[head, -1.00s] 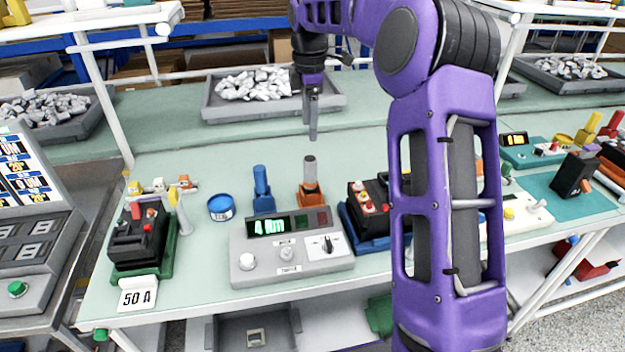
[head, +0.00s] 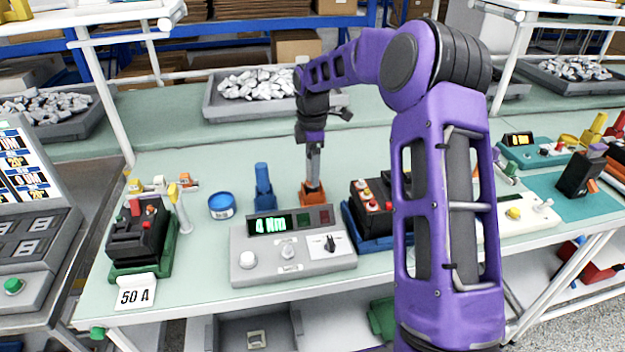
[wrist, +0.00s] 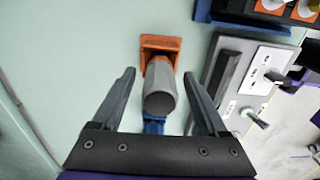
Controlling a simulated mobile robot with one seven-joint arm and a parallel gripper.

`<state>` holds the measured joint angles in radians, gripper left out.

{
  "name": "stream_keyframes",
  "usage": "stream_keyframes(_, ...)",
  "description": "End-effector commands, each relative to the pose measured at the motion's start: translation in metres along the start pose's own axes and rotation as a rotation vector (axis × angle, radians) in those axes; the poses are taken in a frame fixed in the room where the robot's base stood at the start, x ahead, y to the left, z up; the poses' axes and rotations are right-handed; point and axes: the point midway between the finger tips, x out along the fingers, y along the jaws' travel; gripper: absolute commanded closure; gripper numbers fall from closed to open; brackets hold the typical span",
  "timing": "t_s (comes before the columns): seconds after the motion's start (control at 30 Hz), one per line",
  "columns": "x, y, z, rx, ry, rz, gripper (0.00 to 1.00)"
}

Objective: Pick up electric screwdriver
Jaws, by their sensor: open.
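A grey upright cylindrical tool, which looks like the electric screwdriver (wrist: 160,92), stands in an orange holder (head: 313,193). In the wrist view the orange holder (wrist: 160,44) shows beyond the tool. My gripper (wrist: 158,73) is open, with one finger on each side of the grey tool and visible gaps between. In the head view my gripper (head: 313,172) is directly above the orange holder and hides most of the tool. A similar blue tool (head: 262,180) stands upright in a blue holder to the left.
A grey control box (head: 290,252) with a green display stands in front of the holders. A breaker in a blue fixture (head: 372,215) is close on the right. A blue tin (head: 221,206) and a breaker in a green fixture (head: 140,235) are to the left. A parts tray (head: 225,108) is behind.

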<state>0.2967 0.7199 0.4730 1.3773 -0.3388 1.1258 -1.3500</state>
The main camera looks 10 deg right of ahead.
Motion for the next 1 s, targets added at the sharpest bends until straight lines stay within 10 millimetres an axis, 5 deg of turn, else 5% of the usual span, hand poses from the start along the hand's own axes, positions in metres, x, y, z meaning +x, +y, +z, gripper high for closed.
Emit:
stream_keyframes(0.2,0.0015,0.0003,0.0003,0.001,-0.001,0.001,0.23)
stream_keyframes(0.63,0.0011,0.0002,0.0002,0.0,0.0,0.001,1.0)
stream_keyframes(1.0,-0.0055,0.0009,0.0001,0.0,0.0,0.004,1.0)
